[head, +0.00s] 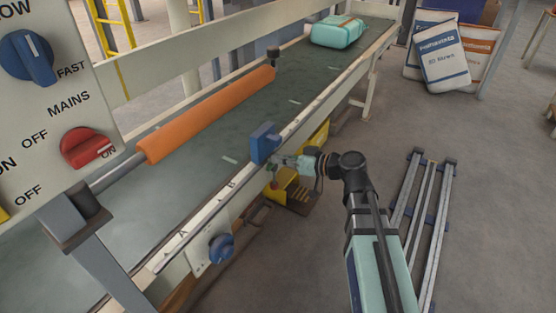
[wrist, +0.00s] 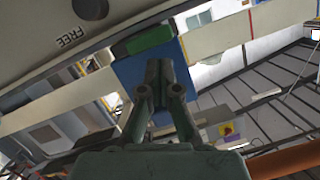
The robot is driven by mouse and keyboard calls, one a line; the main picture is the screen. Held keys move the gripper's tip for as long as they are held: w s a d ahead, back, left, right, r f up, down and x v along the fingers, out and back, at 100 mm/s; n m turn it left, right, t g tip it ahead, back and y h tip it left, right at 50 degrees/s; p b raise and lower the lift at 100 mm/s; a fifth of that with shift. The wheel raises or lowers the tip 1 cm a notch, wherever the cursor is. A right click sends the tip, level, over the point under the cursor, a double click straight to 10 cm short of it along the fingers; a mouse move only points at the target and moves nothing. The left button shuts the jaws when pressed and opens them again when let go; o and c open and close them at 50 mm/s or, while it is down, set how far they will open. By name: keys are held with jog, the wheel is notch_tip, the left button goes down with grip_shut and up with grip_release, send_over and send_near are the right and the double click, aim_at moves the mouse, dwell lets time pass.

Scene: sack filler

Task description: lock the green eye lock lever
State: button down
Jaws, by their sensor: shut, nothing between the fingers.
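In the wrist view a short green bar (wrist: 150,40), which looks like the green lever, lies just beyond my fingertips, in front of a blue block (wrist: 128,72). A pale plate marked FREE (wrist: 50,52) is beside it, with a dark round opening. My gripper (wrist: 159,64) is shut and empty, its tips close under the bar; I cannot tell whether they touch. In the head view my gripper (head: 277,160) is at the conveyor's near rail, beside the blue block (head: 264,141). The lever's lock position is not readable.
The conveyor (head: 225,140) carries a teal bag (head: 337,31) at its far end, and an orange roller (head: 208,115) spans it. A blue knob (head: 221,248) is on the near rail. A control panel (head: 55,110) stands left. A yellow pedal unit (head: 292,193) is below my gripper. Rails lie on the floor right.

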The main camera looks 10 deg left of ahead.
jog(key=v, duration=1.1)
jog(key=shift+s+d, duration=0.1)
jog(key=shift+s, duration=0.05)
